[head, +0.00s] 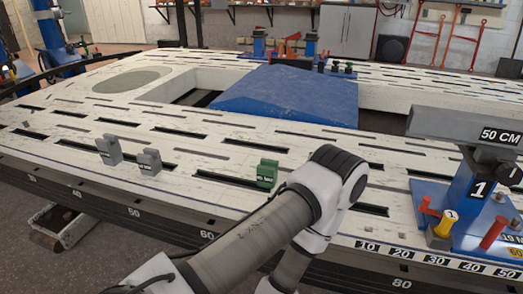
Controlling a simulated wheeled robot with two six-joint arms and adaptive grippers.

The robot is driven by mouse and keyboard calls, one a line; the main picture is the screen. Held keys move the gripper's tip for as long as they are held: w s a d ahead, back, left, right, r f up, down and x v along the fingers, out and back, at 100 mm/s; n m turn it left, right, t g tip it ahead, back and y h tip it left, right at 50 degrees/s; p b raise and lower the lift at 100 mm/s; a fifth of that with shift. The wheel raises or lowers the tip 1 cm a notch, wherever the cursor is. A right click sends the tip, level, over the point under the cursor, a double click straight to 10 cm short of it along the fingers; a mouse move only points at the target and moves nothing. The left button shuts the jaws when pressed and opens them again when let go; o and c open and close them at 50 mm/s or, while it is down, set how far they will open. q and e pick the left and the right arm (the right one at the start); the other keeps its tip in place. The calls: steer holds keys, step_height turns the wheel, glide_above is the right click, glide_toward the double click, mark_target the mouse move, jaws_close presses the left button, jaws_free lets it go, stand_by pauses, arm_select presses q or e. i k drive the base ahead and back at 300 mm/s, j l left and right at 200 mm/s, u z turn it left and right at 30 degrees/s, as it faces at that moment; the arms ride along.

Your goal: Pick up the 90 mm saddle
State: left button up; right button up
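Three small upright saddle-like blocks stand on the white slotted bench (60,115). Two are grey: the left grey block (109,150) and the right grey block (150,162), close together at the left near the front edge. A green block (267,174) stands apart to their right. Each carries a small label that is too small to read surely, so I cannot tell which is the 90 mm saddle. One of my arms reaches up from the bottom, its bent joint just right of the green block. Neither gripper is in view.
A blue raised ramp (285,96) fills the bench's middle. A blue stand (465,205) marked 1, with a grey 50 CM beam (465,125) and red and yellow pins, stands at the right. The bench top left of the green block is mostly clear.

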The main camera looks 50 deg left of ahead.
mark_target(149, 165)
steer(key=u, duration=2.4)
